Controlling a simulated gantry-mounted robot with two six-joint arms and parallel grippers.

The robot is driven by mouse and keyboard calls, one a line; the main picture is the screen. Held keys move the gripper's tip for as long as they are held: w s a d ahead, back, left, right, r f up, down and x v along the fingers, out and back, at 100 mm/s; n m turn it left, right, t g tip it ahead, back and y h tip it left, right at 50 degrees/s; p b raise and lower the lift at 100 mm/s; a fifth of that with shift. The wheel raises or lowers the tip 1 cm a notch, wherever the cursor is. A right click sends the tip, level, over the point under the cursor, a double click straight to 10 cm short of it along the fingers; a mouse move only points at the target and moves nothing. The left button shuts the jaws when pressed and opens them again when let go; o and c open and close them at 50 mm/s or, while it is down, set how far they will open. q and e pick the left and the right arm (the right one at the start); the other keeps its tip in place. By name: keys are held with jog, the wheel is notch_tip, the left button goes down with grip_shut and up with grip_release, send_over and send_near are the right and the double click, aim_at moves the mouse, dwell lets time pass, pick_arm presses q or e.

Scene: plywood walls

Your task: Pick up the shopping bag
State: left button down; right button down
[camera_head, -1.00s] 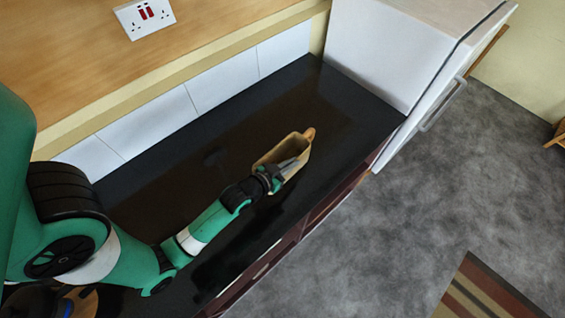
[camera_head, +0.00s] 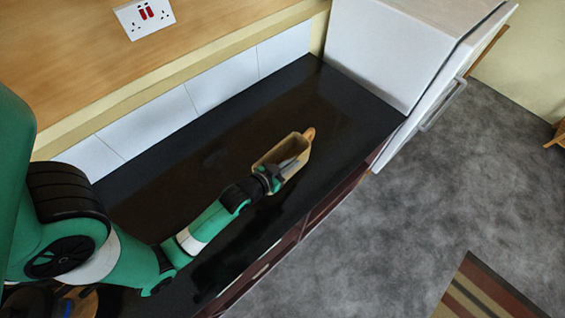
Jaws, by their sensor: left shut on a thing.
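The shopping bag (camera_head: 263,163) is a tan, open-topped bag on the dark countertop, with a bread-like brown tip showing at its far end. My left gripper (camera_head: 287,167) reaches in from the lower left and is shut on the bag's near side. The gripper partly hides that side of the bag. I cannot tell whether the bag's base touches the counter. My right gripper is not in view.
The black countertop (camera_head: 170,190) is otherwise clear around the bag. A white fridge (camera_head: 385,50) stands at its far end. Grey floor (camera_head: 400,220) lies right of the counter's front edge.

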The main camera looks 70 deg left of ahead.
pick_arm(q)
jog(key=shift+r, duration=0.1)
jog(key=shift+r, duration=0.25)
notch_tip(320, 180, up, 2)
jog(key=shift+r+p, duration=0.25)
jog(key=shift+p, duration=0.35)
jog(key=w+d+r+p, duration=0.4)
jog(key=w+d+r, duration=0.5)
jog(key=w+r, duration=0.1)
jog(key=shift+w+d, duration=0.15)
jog(key=shift+d, duration=0.15)
